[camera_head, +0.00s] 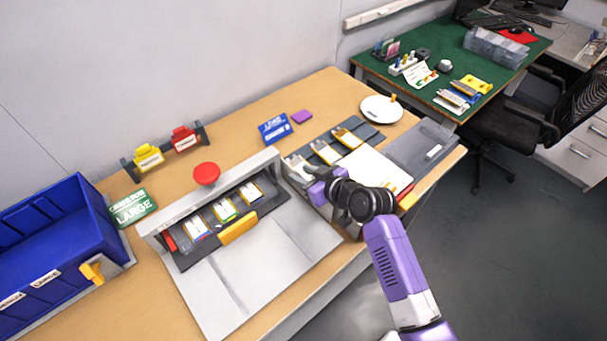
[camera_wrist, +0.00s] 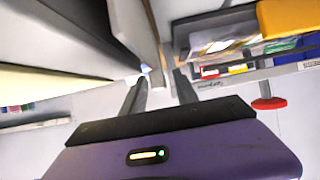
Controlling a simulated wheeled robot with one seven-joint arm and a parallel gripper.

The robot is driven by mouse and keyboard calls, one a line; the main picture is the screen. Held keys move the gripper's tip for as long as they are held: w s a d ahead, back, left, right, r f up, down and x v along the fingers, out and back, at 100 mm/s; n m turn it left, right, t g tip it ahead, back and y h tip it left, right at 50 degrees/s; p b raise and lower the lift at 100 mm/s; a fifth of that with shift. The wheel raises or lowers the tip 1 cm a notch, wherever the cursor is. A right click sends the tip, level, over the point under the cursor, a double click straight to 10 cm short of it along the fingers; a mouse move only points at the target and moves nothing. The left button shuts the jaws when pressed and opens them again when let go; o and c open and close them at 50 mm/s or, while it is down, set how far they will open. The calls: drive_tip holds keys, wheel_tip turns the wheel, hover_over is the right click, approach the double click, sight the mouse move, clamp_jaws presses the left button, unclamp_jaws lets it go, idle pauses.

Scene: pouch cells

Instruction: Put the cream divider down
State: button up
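The cream divider (camera_head: 376,168) looks like a flat pale sheet. In the head view it lies flat over the dark tray on the right half of the bench, beside several pouch cells. My gripper (camera_head: 322,183) is just left of it, over the tray's left end and near the press. In the wrist view the two dark fingers (camera_wrist: 160,78) stand apart, with no object clearly held between them. Pale surfaces fill the left of that view; I cannot tell which one is the divider. My wrist hides part of the tray in the head view.
The grey press (camera_head: 290,262) with a red button (camera_head: 206,174) and yellow handle (camera_head: 239,229) stands close to the left. A blue bin (camera_head: 45,245) is at the far left. A white plate (camera_head: 381,109) sits at the back right. A grey lid-like panel (camera_head: 421,147) lies right of the tray.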

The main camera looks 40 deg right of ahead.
drive_tip(key=shift+r, duration=0.25)
wheel_tip(320, 180, up, 6)
drive_tip(key=f+b, duration=0.1)
hover_over(330, 205)
drive_tip(key=shift+r, duration=0.25)
